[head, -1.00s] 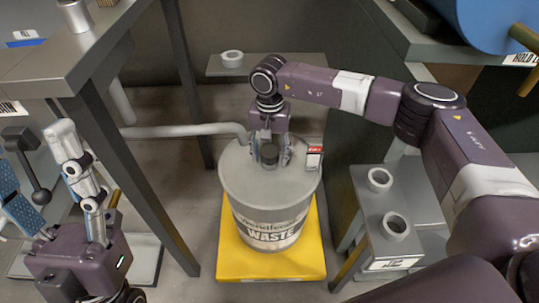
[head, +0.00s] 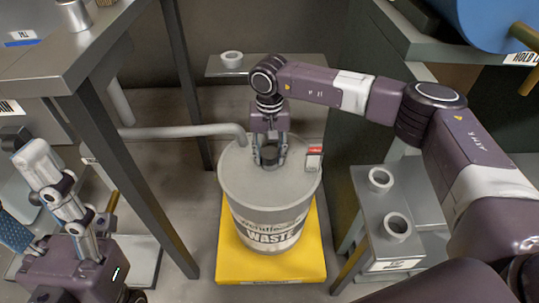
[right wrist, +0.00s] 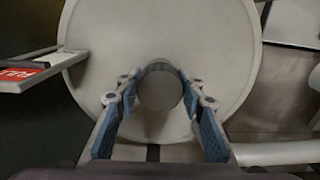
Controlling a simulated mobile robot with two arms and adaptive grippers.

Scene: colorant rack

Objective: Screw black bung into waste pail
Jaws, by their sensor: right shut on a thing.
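The waste pail (head: 245,185) is a grey drum with a "WASTE" label. It stands upright on a yellow base at the middle of the head view; its pale lid also fills much of the right wrist view (right wrist: 225,60). The black bung (head: 269,155) is at the lid, between the fingers of my right gripper (head: 269,150); in the right wrist view it is a dark round cap (right wrist: 160,88). My right gripper is shut on it from above. Whether its thread sits in the opening is hidden. My left gripper (head: 45,170) is at the far left, its jaw opening unclear.
A grey pipe (head: 180,131) ends beside the pail's left rim. A red-and-white tag (head: 314,157) stands at the lid's right edge. A side shelf (head: 370,215) with two ring-shaped holders is on the right. A metal table (head: 60,60) stands left.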

